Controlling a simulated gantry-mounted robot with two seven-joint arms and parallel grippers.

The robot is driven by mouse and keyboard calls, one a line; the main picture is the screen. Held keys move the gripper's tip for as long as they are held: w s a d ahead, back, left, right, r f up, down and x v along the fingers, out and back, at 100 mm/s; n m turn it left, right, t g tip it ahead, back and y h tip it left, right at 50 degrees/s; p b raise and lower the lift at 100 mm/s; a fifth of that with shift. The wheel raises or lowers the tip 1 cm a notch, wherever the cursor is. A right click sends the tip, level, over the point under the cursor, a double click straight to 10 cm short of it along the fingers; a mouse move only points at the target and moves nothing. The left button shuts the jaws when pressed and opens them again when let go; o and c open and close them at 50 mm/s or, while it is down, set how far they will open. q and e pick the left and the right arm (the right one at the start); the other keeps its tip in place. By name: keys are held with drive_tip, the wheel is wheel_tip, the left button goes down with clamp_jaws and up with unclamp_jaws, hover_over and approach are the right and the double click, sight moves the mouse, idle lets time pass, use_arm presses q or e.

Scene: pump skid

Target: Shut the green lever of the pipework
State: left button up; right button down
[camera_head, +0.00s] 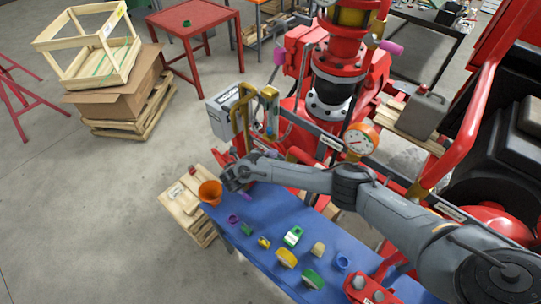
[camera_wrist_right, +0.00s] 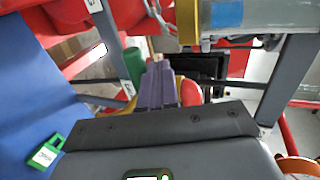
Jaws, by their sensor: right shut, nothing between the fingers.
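The red pipework (camera_head: 330,70) stands behind the blue bench, with a pressure gauge and yellow handles on it. In the right wrist view a green cylindrical part (camera_wrist_right: 133,62) shows just left of my fingertips; it may be the grip of the green lever. I cannot make out the green lever in the head view. My right gripper (camera_head: 236,180) is at the bench's far left end, by the lower pipework. Its fingers (camera_wrist_right: 160,72) are shut and empty, close to the green part; I cannot tell if they touch. My left gripper is not in view.
The blue bench top (camera_head: 262,265) carries several small coloured parts, including a green and white block (camera_head: 293,236). An orange funnel (camera_head: 210,192) stands beside my right gripper. Open floor lies left.

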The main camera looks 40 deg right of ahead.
drive_tip(key=shift+r+p, duration=0.6)
drive_tip(key=shift+p, duration=0.1)
drive_tip(key=p+v, duration=0.2)
drive_tip(key=v, duration=0.7)
drive_tip(key=shift+p, duration=0.3)
drive_tip(key=shift+f, duration=0.1)
